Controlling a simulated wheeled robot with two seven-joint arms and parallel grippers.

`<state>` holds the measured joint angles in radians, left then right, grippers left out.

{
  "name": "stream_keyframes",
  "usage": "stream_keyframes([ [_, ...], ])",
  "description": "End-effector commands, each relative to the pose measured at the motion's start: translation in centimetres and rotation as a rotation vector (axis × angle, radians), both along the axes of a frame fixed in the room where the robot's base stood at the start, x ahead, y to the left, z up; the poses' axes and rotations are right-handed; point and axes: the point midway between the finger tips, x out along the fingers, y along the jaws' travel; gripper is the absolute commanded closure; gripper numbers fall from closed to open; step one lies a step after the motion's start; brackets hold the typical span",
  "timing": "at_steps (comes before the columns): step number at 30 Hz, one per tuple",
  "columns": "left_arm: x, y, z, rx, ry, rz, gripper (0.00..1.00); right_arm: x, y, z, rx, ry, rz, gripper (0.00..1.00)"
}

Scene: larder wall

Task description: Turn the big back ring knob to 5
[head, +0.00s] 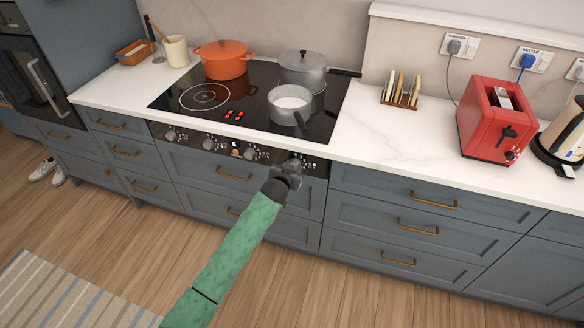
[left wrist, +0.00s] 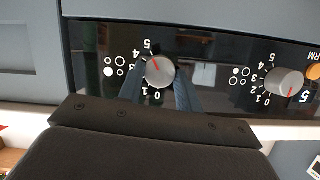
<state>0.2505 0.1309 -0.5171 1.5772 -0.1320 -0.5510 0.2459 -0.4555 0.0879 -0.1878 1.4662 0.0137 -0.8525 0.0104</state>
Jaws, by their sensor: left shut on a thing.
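The knob (left wrist: 160,72) is round and silver with a red pointer, on the black control strip, seen upside down in the left wrist view. Its pointer is up and left in the picture, close to the 5. A symbol of several circles, one filled white, is beside it. My left gripper (left wrist: 160,90) is shut on this knob, with a finger on each side. In the head view the gripper (head: 289,168) is at the right end of the strip and hides most of the knob. My right gripper is not in view.
Another knob (left wrist: 285,82) is beside the held one. The black hob (head: 180,103) bears an orange pot (head: 224,62), a grey lidded pot (head: 302,74) and a pan of white contents (head: 287,118). Drawers lie below. A toast rack (head: 400,92), red toaster (head: 482,122) and kettle (head: 563,140) stand at right.

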Motion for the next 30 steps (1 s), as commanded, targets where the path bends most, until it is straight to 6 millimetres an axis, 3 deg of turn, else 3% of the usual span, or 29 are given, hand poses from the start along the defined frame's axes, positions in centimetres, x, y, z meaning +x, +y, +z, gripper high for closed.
stream_keyframes([
  [17, -0.11, -0.06, -0.26, 0.030, -0.006, 0.000, 0.88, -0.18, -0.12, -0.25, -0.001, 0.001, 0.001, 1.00],
  [18, -0.11, -0.06, -0.26, 0.030, -0.006, 0.000, 0.60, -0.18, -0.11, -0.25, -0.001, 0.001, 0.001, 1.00],
  [21, -0.09, -0.05, -0.21, 0.030, -0.006, 0.000, 0.44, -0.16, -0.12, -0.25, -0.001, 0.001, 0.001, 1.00],
  [30, -0.17, 0.01, -0.10, 0.029, -0.008, 0.000, 0.44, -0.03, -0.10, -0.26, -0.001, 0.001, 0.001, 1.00],
])
